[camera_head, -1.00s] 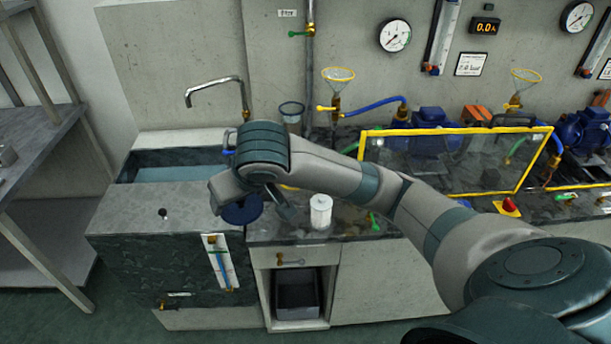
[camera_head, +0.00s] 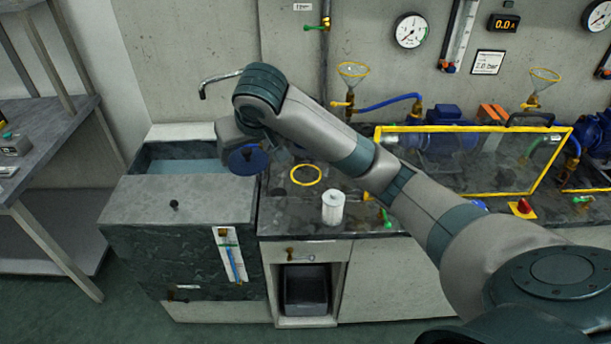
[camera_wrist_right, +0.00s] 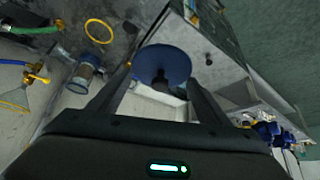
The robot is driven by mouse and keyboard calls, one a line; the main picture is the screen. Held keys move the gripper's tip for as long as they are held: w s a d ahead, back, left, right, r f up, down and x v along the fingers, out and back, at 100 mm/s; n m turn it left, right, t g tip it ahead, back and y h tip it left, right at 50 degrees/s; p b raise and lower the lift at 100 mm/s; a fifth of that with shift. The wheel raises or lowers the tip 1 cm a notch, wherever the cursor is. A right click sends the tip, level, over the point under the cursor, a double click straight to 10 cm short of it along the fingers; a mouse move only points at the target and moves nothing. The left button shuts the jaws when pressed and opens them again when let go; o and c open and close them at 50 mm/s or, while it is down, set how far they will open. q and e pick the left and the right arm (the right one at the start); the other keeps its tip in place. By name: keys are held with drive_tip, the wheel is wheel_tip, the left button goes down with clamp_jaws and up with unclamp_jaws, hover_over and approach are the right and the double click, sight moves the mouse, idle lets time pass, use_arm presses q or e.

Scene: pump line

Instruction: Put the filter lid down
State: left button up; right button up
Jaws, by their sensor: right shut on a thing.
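The filter lid, a round blue disc (camera_head: 247,160), is in my right gripper (camera_wrist_right: 160,82). The right wrist view shows the lid (camera_wrist_right: 175,58) with its dark knob between the two fingers. In the head view the lid hangs in front of the water tank's right end, beside the counter; its exact height is unclear. My right wrist hides most of the gripper there. A yellow ring (camera_head: 306,175) lies flat on the counter to the right of the lid. A clear filter bowl (camera_wrist_right: 84,76) shows in the right wrist view. My left gripper is not in view.
A white cartridge (camera_head: 333,208) stands upright near the counter's (camera_head: 290,217) front edge. A yellow-framed clear guard (camera_head: 470,160) stands to the right. The tank's grey top (camera_head: 140,200) has a small dark knob.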

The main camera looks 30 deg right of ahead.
drive_tip(key=w+d+f+m+h+b, duration=0.1)
drive_tip(key=w+d+f+m+b, duration=0.15)
drive_tip(key=w+d, duration=1.1)
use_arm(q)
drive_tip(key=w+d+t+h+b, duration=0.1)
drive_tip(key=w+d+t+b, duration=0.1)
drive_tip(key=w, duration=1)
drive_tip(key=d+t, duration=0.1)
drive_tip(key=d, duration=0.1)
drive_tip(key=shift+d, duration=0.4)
use_arm(e)
drive_tip(key=w+d+f, duration=0.1)
drive_tip(key=d+f, duration=1.1)
drive_tip(key=f, duration=0.3)
drive_tip(key=shift+w+h, duration=0.4)
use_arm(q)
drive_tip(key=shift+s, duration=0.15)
use_arm(e)
drive_tip(key=shift+f+m, duration=0.15)
drive_tip(key=shift+m, duration=0.1)
